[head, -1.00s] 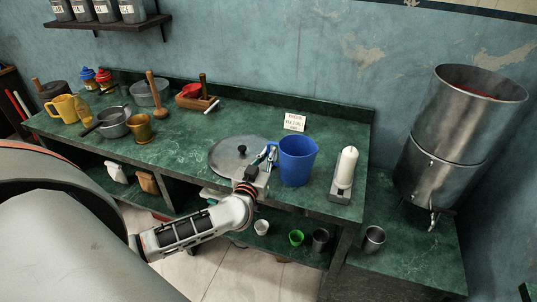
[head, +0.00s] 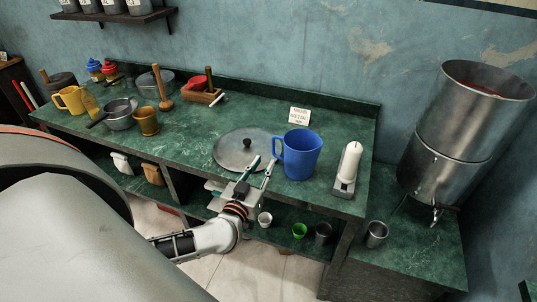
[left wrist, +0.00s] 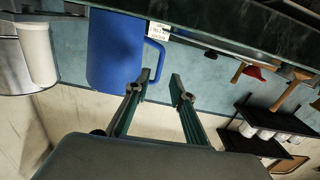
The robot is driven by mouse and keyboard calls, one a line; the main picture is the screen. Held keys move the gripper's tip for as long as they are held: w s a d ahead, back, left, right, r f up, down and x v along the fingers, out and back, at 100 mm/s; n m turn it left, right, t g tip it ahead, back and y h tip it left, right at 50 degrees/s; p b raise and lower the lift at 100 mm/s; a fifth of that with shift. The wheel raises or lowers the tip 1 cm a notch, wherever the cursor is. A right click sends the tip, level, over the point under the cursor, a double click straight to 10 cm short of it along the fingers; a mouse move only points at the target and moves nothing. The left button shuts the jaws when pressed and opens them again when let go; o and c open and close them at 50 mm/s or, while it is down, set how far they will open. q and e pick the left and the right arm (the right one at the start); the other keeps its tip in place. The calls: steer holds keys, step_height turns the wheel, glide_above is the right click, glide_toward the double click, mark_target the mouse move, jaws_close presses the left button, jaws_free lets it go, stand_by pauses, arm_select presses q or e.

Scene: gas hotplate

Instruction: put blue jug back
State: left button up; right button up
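The blue jug (head: 303,155) stands upright on the green counter, its handle turned to the left. In the left wrist view the jug (left wrist: 113,50) appears upside down, its handle near the fingertips. My left gripper (head: 262,172) is in front of and to the left of the jug, at the counter's front edge. Its two fingers are spread, with nothing between them, and they look clear of the handle; it also shows in the left wrist view (left wrist: 161,85). My right gripper is not in view.
A small sign (head: 299,115) stands behind. Cups sit on the lower shelf. A metal urn (head: 465,125) stands far right.

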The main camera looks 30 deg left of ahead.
arm_select(q)
steer(key=s+d+f+m+h, duration=0.25)
steer(key=s+d+h, duration=0.25)
steer(key=d, duration=0.4)
steer(key=s+d+f+m+h, duration=0.2)
steer(key=s+d+m+h, duration=0.25)
steer(key=d, duration=0.45)
steer(key=s+f+g+y, duration=0.1)
steer(key=s+f+g, duration=0.2)
steer(key=f, duration=0.4)
steer(key=s+a+f+g+y, duration=0.1)
steer(key=s+f+g, duration=0.2)
steer(key=s+f, duration=0.2)
step_height(320, 180, down, 4)
steer(key=shift+s+a+r+g+y, duration=0.15)
steer(key=shift+s+r+g+y, duration=0.1)
steer(key=shift+s+g+y, duration=0.15)
